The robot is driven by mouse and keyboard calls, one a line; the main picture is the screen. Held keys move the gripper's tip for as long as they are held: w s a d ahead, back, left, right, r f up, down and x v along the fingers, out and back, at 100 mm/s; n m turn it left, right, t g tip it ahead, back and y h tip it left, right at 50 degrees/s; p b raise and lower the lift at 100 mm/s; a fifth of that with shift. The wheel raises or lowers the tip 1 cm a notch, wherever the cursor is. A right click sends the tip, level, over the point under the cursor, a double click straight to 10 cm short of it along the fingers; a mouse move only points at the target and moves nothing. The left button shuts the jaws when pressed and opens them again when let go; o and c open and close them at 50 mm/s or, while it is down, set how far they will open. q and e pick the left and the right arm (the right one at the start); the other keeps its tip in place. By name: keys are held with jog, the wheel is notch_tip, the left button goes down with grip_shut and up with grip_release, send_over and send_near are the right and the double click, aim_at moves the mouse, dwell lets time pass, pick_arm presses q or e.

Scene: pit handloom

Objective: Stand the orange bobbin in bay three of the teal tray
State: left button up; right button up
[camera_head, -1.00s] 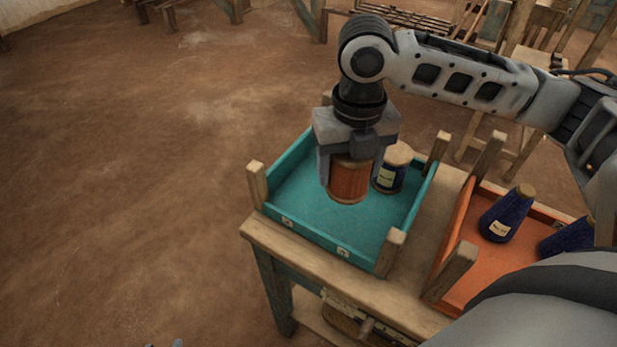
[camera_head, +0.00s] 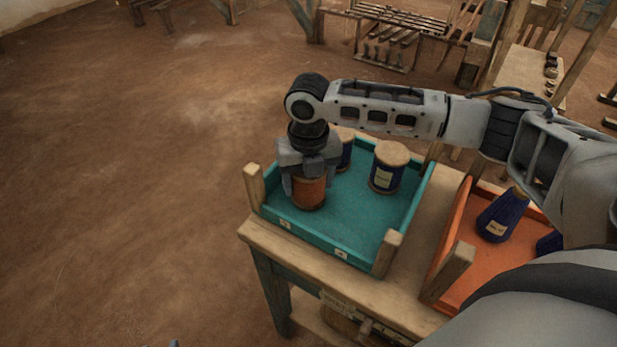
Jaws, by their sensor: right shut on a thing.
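The teal tray (camera_head: 408,215) sits on a wooden bench, with wooden corner posts and small pale labels on its front wall, too small to read. My right gripper (camera_head: 309,182) points down over the tray's left front part and is shut on the orange bobbin (camera_head: 309,193). The bobbin is upright, low at the front left; I cannot tell whether it touches the tray floor. A dark blue bobbin (camera_head: 385,175) with a pale top stands at the back right. Another blue bobbin (camera_head: 346,153) stands at the back, partly hidden by my right gripper.
An orange tray (camera_head: 475,272) with dark blue cones (camera_head: 502,215) stands to the right, partly covered by my own body. The teal tray's right front floor is clear. Wooden posts (camera_head: 387,252) rise at the tray corners. Open earth floor lies to the left.

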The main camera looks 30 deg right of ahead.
jog(key=o, duration=1)
jog(key=shift+f, duration=0.1)
jog(key=shift+o, duration=0.2)
notch_tip(320, 180, up, 12)
jog(key=shift+r, duration=0.2)
